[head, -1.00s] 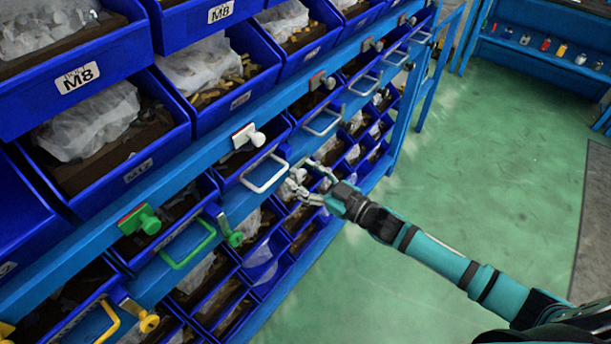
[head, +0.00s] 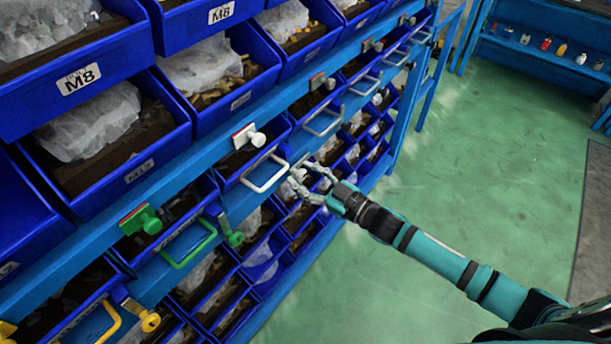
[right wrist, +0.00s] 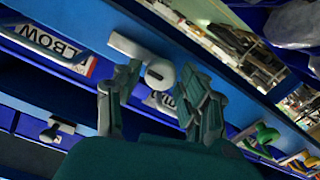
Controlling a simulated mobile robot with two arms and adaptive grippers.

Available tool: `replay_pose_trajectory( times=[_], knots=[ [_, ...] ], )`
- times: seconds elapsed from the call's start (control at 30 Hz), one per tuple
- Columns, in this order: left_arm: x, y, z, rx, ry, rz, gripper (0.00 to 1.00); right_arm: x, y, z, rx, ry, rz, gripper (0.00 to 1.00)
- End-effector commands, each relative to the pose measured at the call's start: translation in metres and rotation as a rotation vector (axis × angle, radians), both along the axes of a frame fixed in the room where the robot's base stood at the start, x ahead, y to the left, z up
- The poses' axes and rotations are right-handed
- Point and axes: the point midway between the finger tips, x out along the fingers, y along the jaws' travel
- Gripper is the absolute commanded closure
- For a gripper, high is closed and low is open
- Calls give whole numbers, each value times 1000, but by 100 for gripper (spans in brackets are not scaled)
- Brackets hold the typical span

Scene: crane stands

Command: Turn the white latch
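The white latch is a small pale knob (right wrist: 160,74) in the right wrist view, lying between the two fingers of my right gripper (right wrist: 155,98). The fingers are apart, one on each side of the knob, and I see no clear contact. In the head view my right gripper (head: 308,179) is just right of the white drawer handle (head: 264,174), at the front of the blue rack. There the latch is small and partly hidden by the fingers. My left gripper is not in view.
The blue rack (head: 178,160) holds several bins. A white knob with a red-edged plate (head: 249,137) is above the white handle. A green handle (head: 188,245), green latch (head: 231,232) and yellow latch (head: 148,319) are lower left. Green floor (head: 500,170) is open at right.

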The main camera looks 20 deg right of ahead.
Motion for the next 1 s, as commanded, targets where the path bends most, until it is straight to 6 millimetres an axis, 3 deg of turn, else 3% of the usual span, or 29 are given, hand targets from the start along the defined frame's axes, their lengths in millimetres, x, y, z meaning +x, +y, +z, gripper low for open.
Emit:
replay_pose_trajectory(
  times=[0.07, 0.47, 0.8, 1.0],
  knots=[
    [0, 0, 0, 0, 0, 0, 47, 0, 0, 0, 0, 0, 0, 46],
    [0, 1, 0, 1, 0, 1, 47, -9, -6, -1, 0, 3, -1, 45],
    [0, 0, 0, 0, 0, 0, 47, -64, -49, -2, -2, 5, 1, 45],
    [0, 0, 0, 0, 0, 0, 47, -87, -67, -1, -2, 4, 0, 45]
  ],
)
